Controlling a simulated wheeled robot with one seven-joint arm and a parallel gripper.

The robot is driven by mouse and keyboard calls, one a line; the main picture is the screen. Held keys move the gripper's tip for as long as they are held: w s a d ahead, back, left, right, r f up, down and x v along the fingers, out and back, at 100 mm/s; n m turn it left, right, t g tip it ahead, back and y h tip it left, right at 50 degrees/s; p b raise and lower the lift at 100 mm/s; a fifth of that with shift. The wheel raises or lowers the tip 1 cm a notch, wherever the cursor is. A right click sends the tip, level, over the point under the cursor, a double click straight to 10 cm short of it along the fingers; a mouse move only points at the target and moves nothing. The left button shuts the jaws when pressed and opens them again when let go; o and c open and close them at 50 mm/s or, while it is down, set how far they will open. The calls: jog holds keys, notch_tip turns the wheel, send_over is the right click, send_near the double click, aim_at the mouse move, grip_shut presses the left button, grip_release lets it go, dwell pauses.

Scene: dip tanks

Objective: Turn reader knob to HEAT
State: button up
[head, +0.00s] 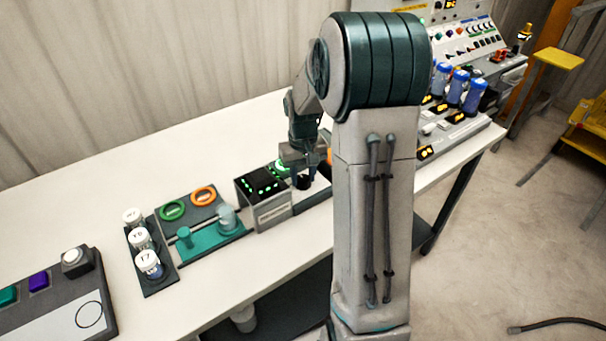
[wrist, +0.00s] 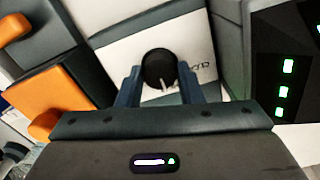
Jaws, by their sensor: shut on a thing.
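The reader knob (wrist: 158,70) is a round black knob with a pale pointer line, set on a white panel (wrist: 118,58) in the wrist view. The pointer runs toward the lower edge of that view, tilted slightly right. Printing beside the knob is partly visible but too small to read surely. My gripper (wrist: 159,82) is shut on the knob, with one blue-grey finger on each side. In the head view my gripper (head: 301,172) is over the panel right of the black reader box (head: 262,186), and the dark knob shows only partly below it.
Left of the reader box are a teal fixture (head: 212,243), green and orange rings, and a rack (head: 165,278) of several capped jars. A button panel (head: 60,305) lies at the far left. Blue-capped bottles (head: 458,88) stand right of my arm. The white table (head: 90,205) is bare at back left.

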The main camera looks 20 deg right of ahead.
aim_at(303, 178)
dwell(0.4)
jog(key=o, duration=1)
jog(key=shift+c, duration=0.2)
jog(key=shift+r, duration=0.1)
notch_tip(303, 178, up, 14)
jog(key=s+a+f+t, duration=0.1)
jog(key=s+a, duration=0.4)
jog(key=s, duration=0.5)
jog(key=s+a+f+t, duration=0.2)
jog(key=s+a, duration=0.3)
jog(key=s, duration=0.5)
jog(key=shift+s+n, duration=0.4)
